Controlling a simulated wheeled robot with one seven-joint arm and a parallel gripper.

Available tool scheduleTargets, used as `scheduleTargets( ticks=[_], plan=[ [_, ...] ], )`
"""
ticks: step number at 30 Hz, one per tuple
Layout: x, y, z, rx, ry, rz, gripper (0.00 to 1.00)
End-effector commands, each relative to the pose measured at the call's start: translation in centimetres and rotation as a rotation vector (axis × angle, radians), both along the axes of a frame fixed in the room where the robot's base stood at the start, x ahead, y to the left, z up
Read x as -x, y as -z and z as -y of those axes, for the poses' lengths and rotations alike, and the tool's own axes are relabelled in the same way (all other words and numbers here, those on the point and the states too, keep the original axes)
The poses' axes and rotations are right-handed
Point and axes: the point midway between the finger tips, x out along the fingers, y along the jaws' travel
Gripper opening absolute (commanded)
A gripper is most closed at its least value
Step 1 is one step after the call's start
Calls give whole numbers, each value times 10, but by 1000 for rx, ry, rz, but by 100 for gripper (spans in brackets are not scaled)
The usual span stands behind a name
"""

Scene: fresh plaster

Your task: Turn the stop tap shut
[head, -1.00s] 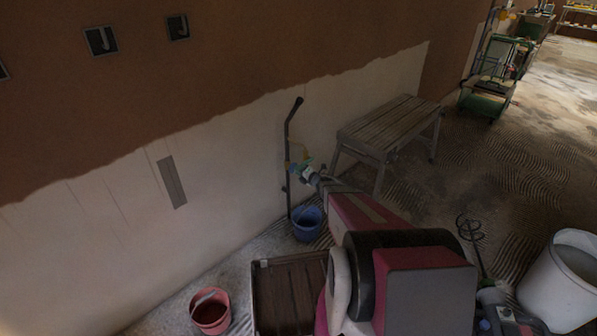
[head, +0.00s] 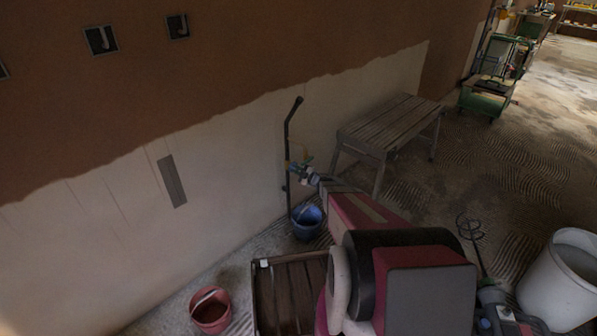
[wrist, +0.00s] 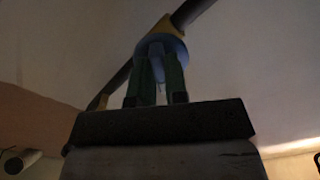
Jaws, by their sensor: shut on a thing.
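The stop tap shows in the wrist view as a round blue part (wrist: 160,46) beside a brass-coloured fitting (wrist: 162,25) on a dark pipe (wrist: 194,10). In the head view the dark pipe (head: 287,145) runs down the pale wall, and the tap is too small and covered to make out well. My gripper (head: 300,168) is at the pipe, at the tap's height. In the wrist view the green fingers of my gripper (wrist: 158,65) are close on both sides of the blue part. The fingers hide part of it, and its turned angle cannot be told.
A blue bucket (head: 307,224) stands on the floor below the tap. A slatted bench (head: 392,124) is right of the pipe. A brown crate (head: 272,297), a red bucket (head: 197,321) and a white tub (head: 540,290) stand nearer. Open floor lies to the right.

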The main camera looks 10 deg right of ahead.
Motion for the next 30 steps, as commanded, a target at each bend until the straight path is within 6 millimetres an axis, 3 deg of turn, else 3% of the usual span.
scheduleTargets(
  ticks=[18, 30],
  plan=[
    [3, 3, -2, -468, 2, -343, 0],
    [4, 4, -3, -689, 2, -505, 0]
  ],
)
